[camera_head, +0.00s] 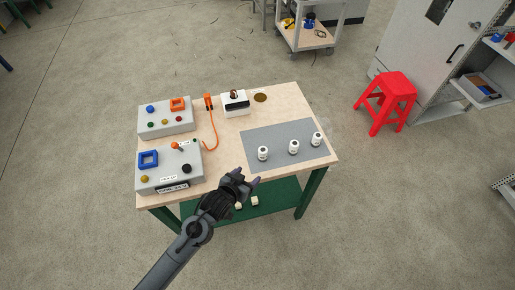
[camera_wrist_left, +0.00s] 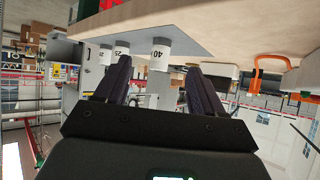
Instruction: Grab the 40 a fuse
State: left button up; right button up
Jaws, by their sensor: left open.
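Three white cylindrical fuses stand on a grey mat (camera_head: 285,133) on the table. The 40 A fuse (camera_head: 263,153) is the leftmost in the head view. In the left wrist view its "40" label (camera_wrist_left: 159,54) shows between the finger tips and beyond them. The middle fuse (camera_head: 293,147) reads "25" in the wrist view (camera_wrist_left: 121,50). The right fuse (camera_head: 317,139) has a label I cannot read clearly. My left gripper (camera_head: 247,177) is open and empty at the table's front edge, just short of the 40 A fuse. My right gripper is not in view.
Two grey control boxes (camera_head: 167,117) (camera_head: 169,165) stand at the table's left. An orange cable (camera_head: 213,132) and a black-and-white device (camera_head: 235,103) are behind the mat. A green lower shelf (camera_head: 278,196) holds small pale blocks. A red stool (camera_head: 388,98) stands at right.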

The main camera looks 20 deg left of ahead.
pick_arm(q)
jog(key=t, duration=0.2)
send_near(261, 153)
jog(key=x, duration=0.3)
jog(key=shift+w+a+f, duration=0.1)
jog(key=shift+a, duration=0.05)
jog(key=x, duration=0.4)
jog(key=shift+w+b, duration=0.25)
jog(key=shift+b, duration=0.1)
jog(key=shift+x, duration=0.9)
jog(key=shift+b+x, duration=0.4)
jog(key=shift+x, duration=1.75)
jog(key=c, duration=1.1)
